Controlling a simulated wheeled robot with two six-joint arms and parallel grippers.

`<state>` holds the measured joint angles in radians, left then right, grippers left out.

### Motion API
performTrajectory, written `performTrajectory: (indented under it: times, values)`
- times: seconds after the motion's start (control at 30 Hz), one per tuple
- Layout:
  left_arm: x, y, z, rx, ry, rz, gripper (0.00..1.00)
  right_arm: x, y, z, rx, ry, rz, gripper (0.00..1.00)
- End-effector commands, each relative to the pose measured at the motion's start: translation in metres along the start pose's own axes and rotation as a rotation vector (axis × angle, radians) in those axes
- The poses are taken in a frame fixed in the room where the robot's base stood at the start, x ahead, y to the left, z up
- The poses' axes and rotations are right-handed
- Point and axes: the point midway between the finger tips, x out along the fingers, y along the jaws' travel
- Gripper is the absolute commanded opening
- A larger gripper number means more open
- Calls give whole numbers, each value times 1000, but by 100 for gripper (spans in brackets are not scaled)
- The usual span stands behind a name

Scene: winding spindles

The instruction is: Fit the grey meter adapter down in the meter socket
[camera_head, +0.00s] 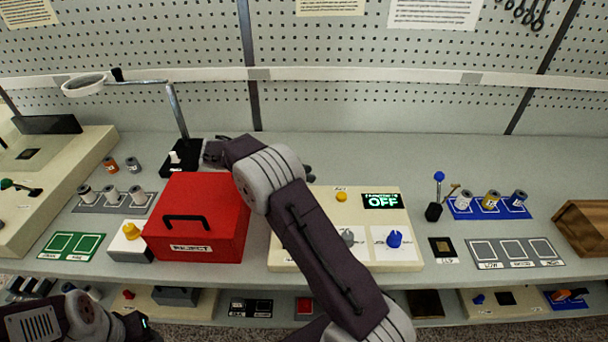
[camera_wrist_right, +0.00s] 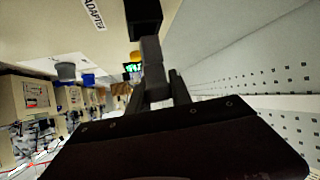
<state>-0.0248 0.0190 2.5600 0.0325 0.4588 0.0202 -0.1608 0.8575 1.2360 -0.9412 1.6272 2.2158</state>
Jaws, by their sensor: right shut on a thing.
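My right gripper (camera_wrist_right: 160,88) shows in the right wrist view, shut on a narrow grey piece, the grey meter adapter (camera_wrist_right: 152,54). The adapter's far end meets or overlaps a black block (camera_wrist_right: 145,18) beside a printed ADAPTER label (camera_wrist_right: 93,13). I cannot tell whether that block is the meter socket, or whether the adapter touches it. In the head view my right arm covers the left part of the cream control panel (camera_head: 290,262), and the adapter is hidden. My left gripper (camera_head: 142,326) is at the lower left, dark and mostly cut off, its opening unclear.
The panel has an OFF display (camera_head: 382,201), a yellow button (camera_head: 341,197) and a blue knob (camera_head: 395,239). A red REJECT box (camera_head: 200,222) stands left of my right arm. A magnifier stand (camera_head: 176,110) rises behind. Spindle racks and a blue-handled lever (camera_head: 436,195) are right.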

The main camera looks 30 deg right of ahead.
Motion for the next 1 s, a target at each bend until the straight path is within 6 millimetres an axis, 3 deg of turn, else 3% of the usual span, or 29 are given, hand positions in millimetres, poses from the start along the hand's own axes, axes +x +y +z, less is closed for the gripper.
performTrajectory:
  times: [1.0]
  values:
    - [12,0,1,0,0,0,52,7,1,10,-8,3,8,0]
